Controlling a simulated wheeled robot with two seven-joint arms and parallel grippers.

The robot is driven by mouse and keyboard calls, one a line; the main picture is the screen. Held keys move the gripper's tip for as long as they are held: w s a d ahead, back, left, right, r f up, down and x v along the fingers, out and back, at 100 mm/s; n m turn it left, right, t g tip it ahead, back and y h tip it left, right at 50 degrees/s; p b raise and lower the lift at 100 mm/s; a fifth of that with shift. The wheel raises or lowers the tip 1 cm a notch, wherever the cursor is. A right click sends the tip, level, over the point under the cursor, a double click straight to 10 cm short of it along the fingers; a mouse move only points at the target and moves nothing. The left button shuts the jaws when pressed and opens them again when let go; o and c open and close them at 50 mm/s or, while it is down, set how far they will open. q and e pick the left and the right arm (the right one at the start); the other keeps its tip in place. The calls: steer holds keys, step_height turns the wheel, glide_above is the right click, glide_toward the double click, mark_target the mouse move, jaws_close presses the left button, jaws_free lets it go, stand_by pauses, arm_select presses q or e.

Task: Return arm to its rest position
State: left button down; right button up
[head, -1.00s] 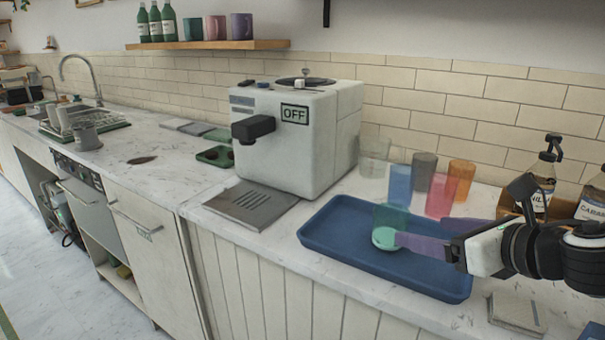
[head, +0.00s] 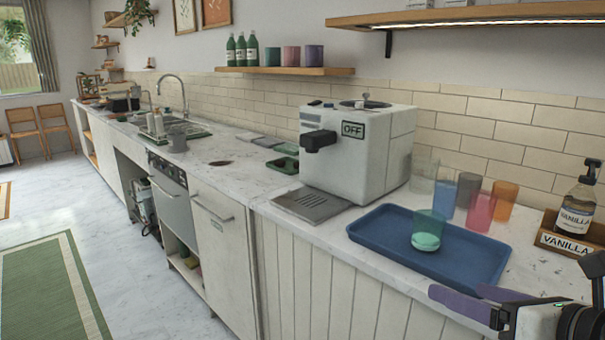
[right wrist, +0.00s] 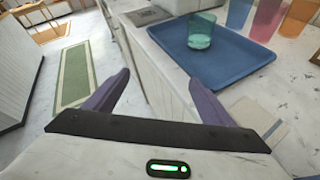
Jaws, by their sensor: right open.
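My right gripper (head: 468,300) is in the lower right of the head view, in front of the counter's front edge and apart from the tray. Its two purple fingers are spread and empty, which also shows in the right wrist view (right wrist: 155,92). A green glass (head: 427,230) stands upright on the blue tray (head: 478,262). The glass also shows in the right wrist view (right wrist: 201,31), beyond the fingers. My left gripper is not in view.
A white coffee machine (head: 352,150) marked OFF stands left of the tray. Several coloured glasses, including a pink glass (head: 480,212), stand behind the tray. A vanilla bottle (head: 577,208) sits in a wooden holder at the right. The floor (head: 150,270) before the counter is clear.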

steer(key=s+a+r+m+t+y, duration=0.1)
steer(key=a+r+m+y, duration=0.25)
steer(key=a, duration=0.95)
steer(key=s+a+r+m+t+y, duration=0.15)
steer(key=a+r+y, duration=0.35)
steer(key=a, duration=0.8)
steer(key=d+f+m+g+h, duration=0.1)
steer(key=d+f+m+h, duration=0.1)
steer(key=d+f+m, duration=0.45)
steer(key=d+f+m+g+h, duration=0.1)
steer(key=f+m+h, duration=0.15)
steer(key=f, duration=0.75)
steer(key=d+f+m+g+h, duration=0.15)
steer(key=d+f+m, duration=0.3)
steer(key=f, duration=0.45)
steer(key=s+d+f+m+g+h, duration=0.2)
steer(key=s+d+f+m, duration=0.35)
steer(key=s+f, duration=0.45)
steer(key=s+d+f+m+g+h, duration=0.25)
steer(key=s+d+f+m, duration=0.4)
steer(key=f, duration=0.55)
steer(key=a+r+m+t, duration=0.1)
steer(key=a+m, duration=0.2)
steer(key=a, duration=0.8)
steer(key=shift+y, duration=0.3)
steer(key=shift+s+m, duration=0.1)
steer(key=shift+m, duration=0.15)
